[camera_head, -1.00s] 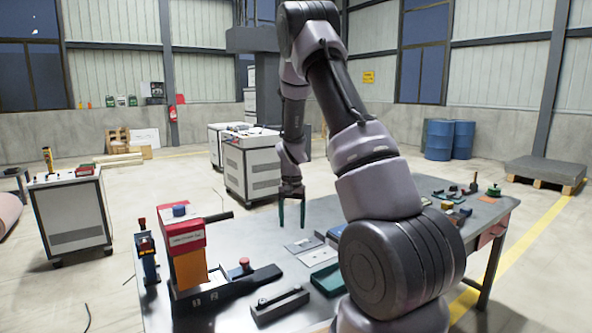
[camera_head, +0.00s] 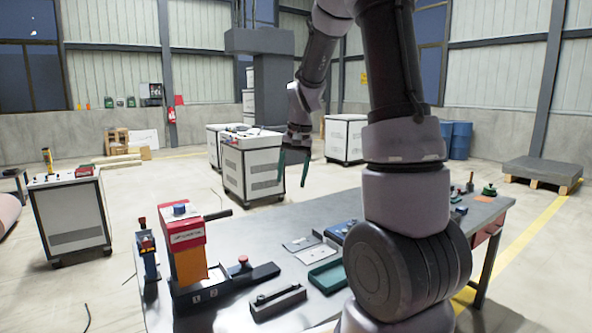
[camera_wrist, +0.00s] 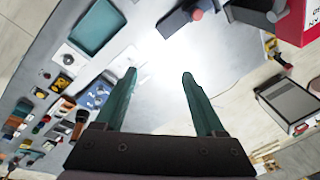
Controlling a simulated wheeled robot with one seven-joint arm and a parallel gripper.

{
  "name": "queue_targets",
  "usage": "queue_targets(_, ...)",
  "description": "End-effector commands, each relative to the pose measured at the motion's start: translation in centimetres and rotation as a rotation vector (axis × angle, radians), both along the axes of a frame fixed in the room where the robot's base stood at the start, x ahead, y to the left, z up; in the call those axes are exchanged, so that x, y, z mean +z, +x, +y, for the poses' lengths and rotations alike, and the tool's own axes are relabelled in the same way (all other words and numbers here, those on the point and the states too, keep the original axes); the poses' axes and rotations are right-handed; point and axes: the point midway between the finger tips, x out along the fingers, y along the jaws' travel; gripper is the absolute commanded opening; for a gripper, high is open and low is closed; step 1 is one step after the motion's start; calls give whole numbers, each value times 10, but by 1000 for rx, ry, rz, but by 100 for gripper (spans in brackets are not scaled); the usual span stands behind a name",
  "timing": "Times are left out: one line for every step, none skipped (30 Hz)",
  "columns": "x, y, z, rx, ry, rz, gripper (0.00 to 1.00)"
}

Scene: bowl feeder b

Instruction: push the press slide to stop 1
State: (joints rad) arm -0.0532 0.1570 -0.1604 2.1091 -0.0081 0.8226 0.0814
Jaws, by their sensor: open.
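The press (camera_head: 188,250) stands at the left of the table, with a red head and an orange front panel. Its dark slide track (camera_head: 232,283) runs along the table, with small number labels at the left end. A red knob (camera_head: 243,260) sits upright on the track, to the right of the press. My gripper (camera_head: 293,170) is high above the table's far side, well away from the press and knob. In the wrist view its teal fingers (camera_wrist: 158,75) are apart with nothing between them. The red press head (camera_wrist: 302,22) shows at that view's upper right.
A dark grey fixture bar (camera_head: 278,301) lies in front of the track. A teal tray (camera_head: 326,277) and flat plates (camera_head: 300,243) are to its right. A blue-and-red device (camera_head: 147,255) stands left of the press. The table's middle is fairly clear.

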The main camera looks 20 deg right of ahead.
Motion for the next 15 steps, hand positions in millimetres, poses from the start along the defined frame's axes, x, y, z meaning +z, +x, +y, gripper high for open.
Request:
queue_targets(8,-4,2,3,3,-13,72)
queue_targets(11,-7,3,5,5,-17,72)
queue_targets(15,-10,4,7,8,-24,72)
queue_targets(17,-11,4,7,8,-29,72)
queue_targets(20,-13,5,9,10,-32,72)
queue_targets(22,-15,6,10,11,-37,72)
queue_targets(24,-16,6,12,12,-40,72)
queue_targets(25,-17,6,12,13,-42,72)
queue_targets(27,-18,7,13,13,-45,72)
queue_targets(27,-18,7,14,14,-45,72)
queue_targets(28,-19,7,14,14,-47,72)
queue_targets(28,-19,8,15,14,-47,72)
queue_targets(28,-20,8,15,15,-47,72)
queue_targets(29,-20,8,15,15,-47,72)
queue_targets(29,-20,8,15,15,-47,72)
